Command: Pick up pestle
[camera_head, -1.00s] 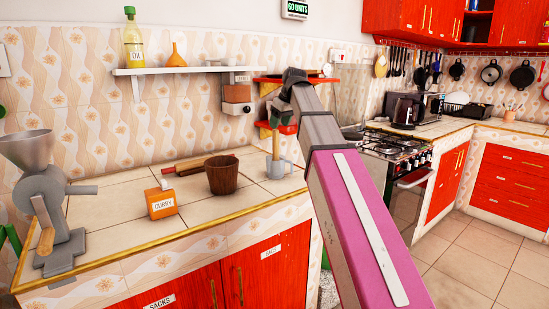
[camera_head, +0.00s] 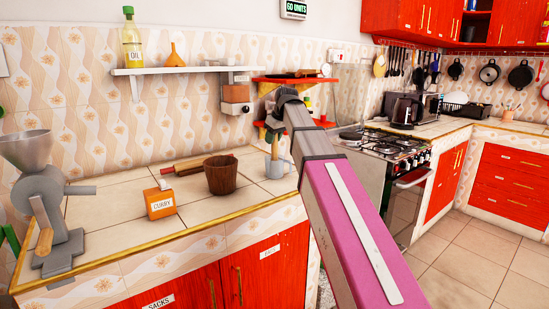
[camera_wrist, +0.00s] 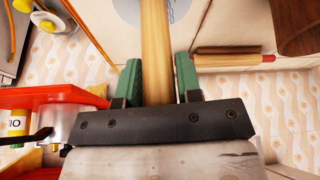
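The pestle (camera_head: 274,153) is a light wooden rod standing upright in a grey mug (camera_head: 278,168) near the counter's right end. It also shows in the wrist view, where the rod (camera_wrist: 156,45) runs between my two green fingers. My gripper (camera_head: 274,137) is above the mug, pointing down, with the fingers on either side of the rod's upper part. In the wrist view (camera_wrist: 159,80) the fingers lie very close to the rod; I cannot tell whether both touch it. The pestle's lower end is hidden in the mug.
A brown wooden cup (camera_head: 221,175), a red-handled rolling pin (camera_head: 187,166) and an orange curry box (camera_head: 159,202) stand left of the mug. A grey grinder (camera_head: 45,205) is far left. Red shelves (camera_head: 268,79) hang behind my gripper. The counter's front (camera_head: 110,230) is clear.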

